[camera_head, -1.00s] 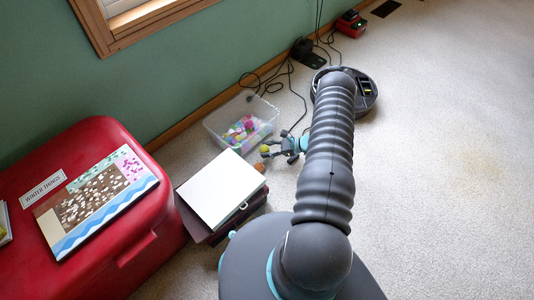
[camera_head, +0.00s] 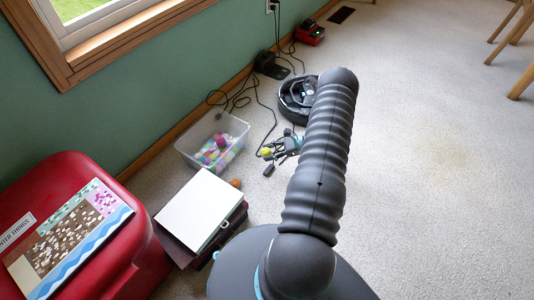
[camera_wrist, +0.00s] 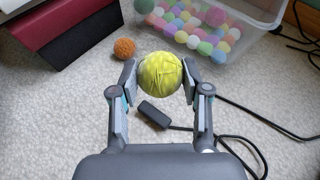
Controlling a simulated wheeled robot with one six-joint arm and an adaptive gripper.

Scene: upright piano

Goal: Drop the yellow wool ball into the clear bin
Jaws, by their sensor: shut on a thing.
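The yellow wool ball (camera_wrist: 159,73) is between the two fingertips of my gripper (camera_wrist: 160,80) in the wrist view, and the gripper is shut on it. In the head view the yellow ball (camera_head: 266,152) shows small at the end of my gripper (camera_head: 268,154), just right of the bin. The clear bin (camera_head: 185,155) stands on the carpet by the wall and holds several pastel balls. In the wrist view the bin (camera_wrist: 262,50) is beyond the gripper, at the upper right. The ball is outside the bin, apart from it.
An orange ball (camera_wrist: 124,47) lies on the carpet near the bin. A stack of books or boxes (camera_head: 200,212) and a red chest (camera_head: 130,255) stand at left. A black cable with a small box (camera_wrist: 153,114) lies below the gripper. A round robot vacuum (camera_head: 292,100) sits behind.

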